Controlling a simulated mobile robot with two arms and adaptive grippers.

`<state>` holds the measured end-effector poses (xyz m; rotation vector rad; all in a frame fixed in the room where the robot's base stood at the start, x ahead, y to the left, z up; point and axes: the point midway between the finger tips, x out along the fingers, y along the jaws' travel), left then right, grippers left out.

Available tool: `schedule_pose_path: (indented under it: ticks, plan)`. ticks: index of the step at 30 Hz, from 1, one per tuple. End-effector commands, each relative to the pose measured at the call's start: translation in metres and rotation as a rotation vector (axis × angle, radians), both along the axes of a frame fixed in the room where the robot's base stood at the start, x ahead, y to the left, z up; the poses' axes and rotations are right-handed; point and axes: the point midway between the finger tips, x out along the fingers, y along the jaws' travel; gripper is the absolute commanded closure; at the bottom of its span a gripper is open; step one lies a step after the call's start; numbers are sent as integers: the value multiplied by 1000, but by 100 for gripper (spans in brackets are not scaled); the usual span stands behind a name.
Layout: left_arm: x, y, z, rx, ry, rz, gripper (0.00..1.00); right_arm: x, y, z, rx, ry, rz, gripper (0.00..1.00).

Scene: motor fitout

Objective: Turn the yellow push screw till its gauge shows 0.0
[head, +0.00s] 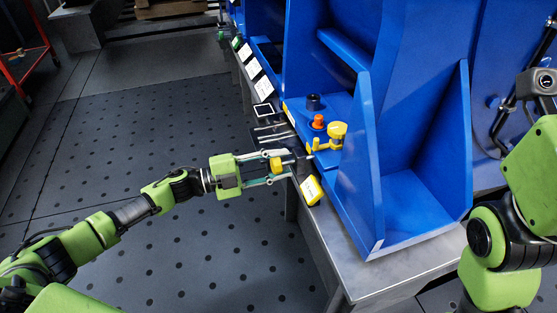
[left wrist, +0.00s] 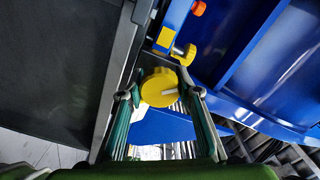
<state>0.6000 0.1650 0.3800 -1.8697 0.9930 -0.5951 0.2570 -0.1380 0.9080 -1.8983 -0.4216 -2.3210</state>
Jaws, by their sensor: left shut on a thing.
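The yellow push screw's round knob (head: 276,164) is at the blue housing's near left edge. My right gripper is out of view.
Another yellow knob (head: 337,130) and an orange knob (head: 318,122) are on the blue housing (head: 362,140), close beyond the gripper. A black-framed gauge (head: 264,110) and white-faced ones line the grey bench (head: 375,272) edge.

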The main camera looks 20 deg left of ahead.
Motion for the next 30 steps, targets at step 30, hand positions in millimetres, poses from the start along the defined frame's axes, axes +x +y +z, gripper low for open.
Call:
schedule_pose_path:
  ticks: [30]
  plan:
    - [-1, -1, -2, 378, -557, -3, 90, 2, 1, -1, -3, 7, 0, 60]
